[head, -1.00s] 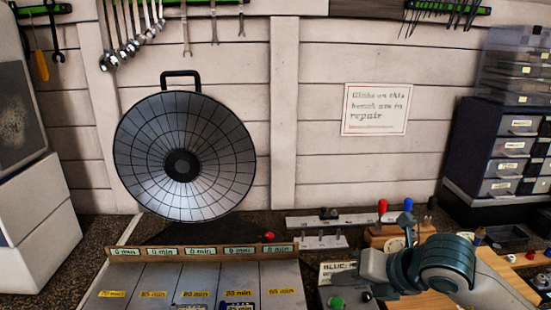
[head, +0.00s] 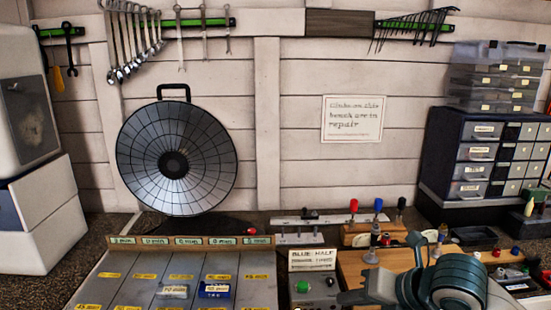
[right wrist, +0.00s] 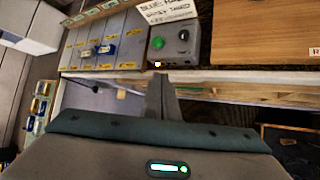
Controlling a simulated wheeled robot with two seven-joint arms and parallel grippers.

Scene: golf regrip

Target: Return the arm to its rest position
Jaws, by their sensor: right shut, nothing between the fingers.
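My right arm (head: 452,284), grey and teal, comes in at the bottom right of the head view, in front of the wooden board. In the right wrist view my right gripper (right wrist: 161,76) is shut and empty. Its narrow fingers point toward the bench's front edge, below the grey box with a green button (right wrist: 184,35). No object is between the fingers. My left gripper is in neither view.
A sloped grey tray with yellow labels (head: 150,290) holds small packs at the left. The wooden board (head: 355,268) lies at the right. Drawer cabinets (head: 480,150) stand at the back right, and a round dish (head: 140,150) leans on the wall.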

